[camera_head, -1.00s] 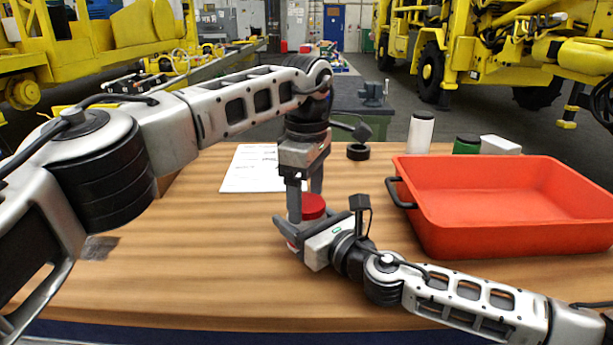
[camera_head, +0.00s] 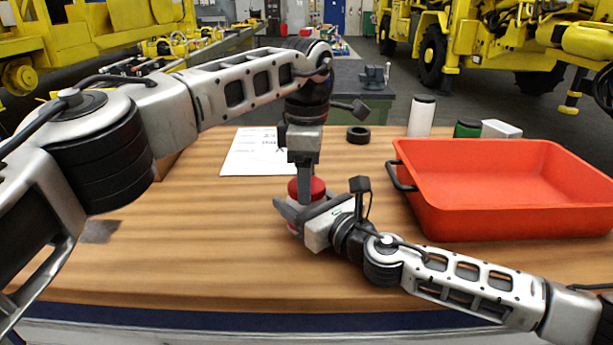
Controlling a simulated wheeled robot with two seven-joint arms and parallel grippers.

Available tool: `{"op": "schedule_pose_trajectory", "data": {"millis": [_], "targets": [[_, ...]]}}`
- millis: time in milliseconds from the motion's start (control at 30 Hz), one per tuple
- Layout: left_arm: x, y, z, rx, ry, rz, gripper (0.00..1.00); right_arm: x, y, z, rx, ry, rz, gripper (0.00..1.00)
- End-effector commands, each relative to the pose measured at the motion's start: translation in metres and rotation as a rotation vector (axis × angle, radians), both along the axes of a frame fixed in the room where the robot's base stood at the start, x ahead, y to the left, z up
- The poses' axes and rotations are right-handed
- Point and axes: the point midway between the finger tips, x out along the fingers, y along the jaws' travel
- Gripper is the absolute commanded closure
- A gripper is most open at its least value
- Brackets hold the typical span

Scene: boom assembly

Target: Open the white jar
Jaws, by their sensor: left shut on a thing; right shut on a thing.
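A jar with a red lid (camera_head: 317,187) stands on the wooden table in front of me. Its body is mostly hidden by my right gripper, so I cannot make out its colour well. My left gripper (camera_head: 304,190) points straight down from above and is shut on the red lid. One of its fingers covers part of the lid. My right gripper (camera_head: 292,213) reaches in from the right, low over the table, and is shut around the jar's body below the lid.
A large red tray (camera_head: 515,222) with black handles stands at the right. Behind it are a white container with a black top (camera_head: 421,116), a green one (camera_head: 467,129) and a white box (camera_head: 500,129). A black ring (camera_head: 358,135) and a paper sheet (camera_head: 256,152) lie further back.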

Motion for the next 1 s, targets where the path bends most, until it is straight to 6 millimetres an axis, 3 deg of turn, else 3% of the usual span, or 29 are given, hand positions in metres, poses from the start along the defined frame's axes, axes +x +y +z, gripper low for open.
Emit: {"op": "schedule_pose_trajectory", "data": {"millis": [200, 233, 300, 600, 1000], "targets": [[0.000, 0.000, 0.000, -0.001, -0.001, 0.002, 0.71, 0.000, 0.000, 0.000, -0.001, 0.001, 0.000, 1.00], [0.000, 0.000, 0.000, -0.001, -0.001, 0.001, 0.41, 0.000, 0.000, 0.000, -0.001, 0.001, 0.000, 1.00], [0.000, 0.000, 0.000, -0.001, -0.001, 0.001, 0.22, 0.000, 0.000, -0.001, -0.001, 0.001, 0.001, 1.00], [0.000, 0.000, 0.002, -0.001, -0.001, -0.001, 0.22, 0.000, 0.000, 0.000, -0.001, 0.001, 0.001, 1.00], [0.000, -0.001, 0.045, -0.001, 0.000, 0.000, 0.24, 0.000, 0.000, -0.001, -0.001, 0.001, 0.001, 1.00]]}}
